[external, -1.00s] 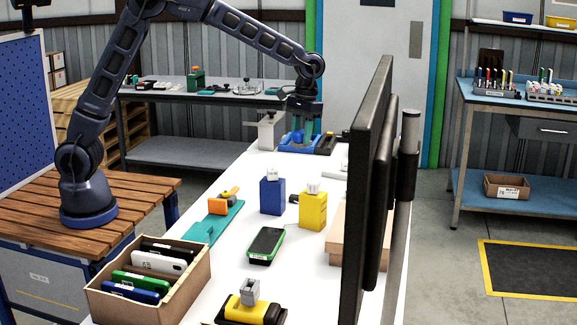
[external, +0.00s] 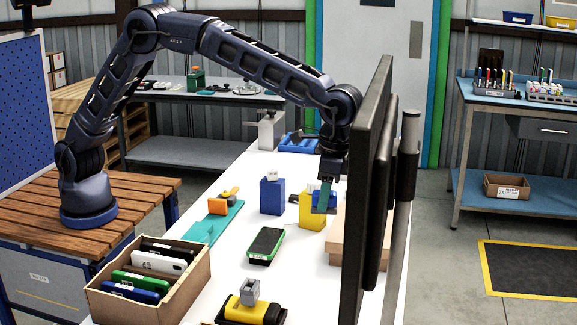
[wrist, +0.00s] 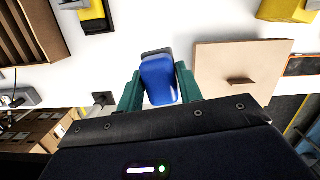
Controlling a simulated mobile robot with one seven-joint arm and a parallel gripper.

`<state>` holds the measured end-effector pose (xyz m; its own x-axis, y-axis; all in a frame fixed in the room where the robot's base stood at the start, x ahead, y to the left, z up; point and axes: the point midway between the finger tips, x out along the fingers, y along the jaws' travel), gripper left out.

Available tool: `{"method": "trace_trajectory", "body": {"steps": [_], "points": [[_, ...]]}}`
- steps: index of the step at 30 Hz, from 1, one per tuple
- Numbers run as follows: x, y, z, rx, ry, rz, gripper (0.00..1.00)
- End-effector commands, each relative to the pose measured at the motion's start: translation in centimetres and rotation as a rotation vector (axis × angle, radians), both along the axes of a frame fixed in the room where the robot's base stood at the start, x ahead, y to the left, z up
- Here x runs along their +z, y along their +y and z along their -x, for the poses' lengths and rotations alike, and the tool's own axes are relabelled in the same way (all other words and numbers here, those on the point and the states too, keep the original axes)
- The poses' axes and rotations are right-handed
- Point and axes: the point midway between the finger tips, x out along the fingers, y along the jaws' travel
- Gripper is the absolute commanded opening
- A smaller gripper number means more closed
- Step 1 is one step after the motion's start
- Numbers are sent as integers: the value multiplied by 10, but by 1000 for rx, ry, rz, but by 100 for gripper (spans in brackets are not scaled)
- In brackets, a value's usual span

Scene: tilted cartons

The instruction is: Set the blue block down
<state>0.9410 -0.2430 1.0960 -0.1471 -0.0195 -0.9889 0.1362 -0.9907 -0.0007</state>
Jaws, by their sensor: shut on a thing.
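My gripper (external: 323,197) hangs over the right side of the white table, by the yellow carton and the monitor. Its teal fingers are shut on the blue block (wrist: 160,82), one on each side. In the wrist view the block is rounded and shows its blue face, with a darker end at the top. In the external view only a small blue part of it (external: 331,194) shows beside the fingers. It appears held above the table, in front of the yellow carton (external: 311,218). The exact gap below it cannot be told.
A tan box (external: 345,237) stands right of the gripper, partly behind the monitor (external: 369,180); a tan board-like surface (wrist: 238,72) shows in the wrist view. A blue carton (external: 272,197), green device (external: 266,244) and blue tray (external: 297,144) are on the table. White table is bare around the green device.

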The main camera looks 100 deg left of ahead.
Motion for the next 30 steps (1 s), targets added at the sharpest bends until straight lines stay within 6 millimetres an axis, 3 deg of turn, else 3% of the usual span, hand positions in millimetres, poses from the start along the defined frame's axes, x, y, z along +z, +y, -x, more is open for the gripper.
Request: {"method": "trace_trajectory", "body": {"steps": [1,3,9,14,30], "points": [[0,-20,0,-33,0,0,12],[-1,-40,0,-69,0,0,12],[-2,-72,1,-127,1,0,12],[-18,-77,2,-137,4,0,12],[-132,-77,2,-137,3,0,12]]}}
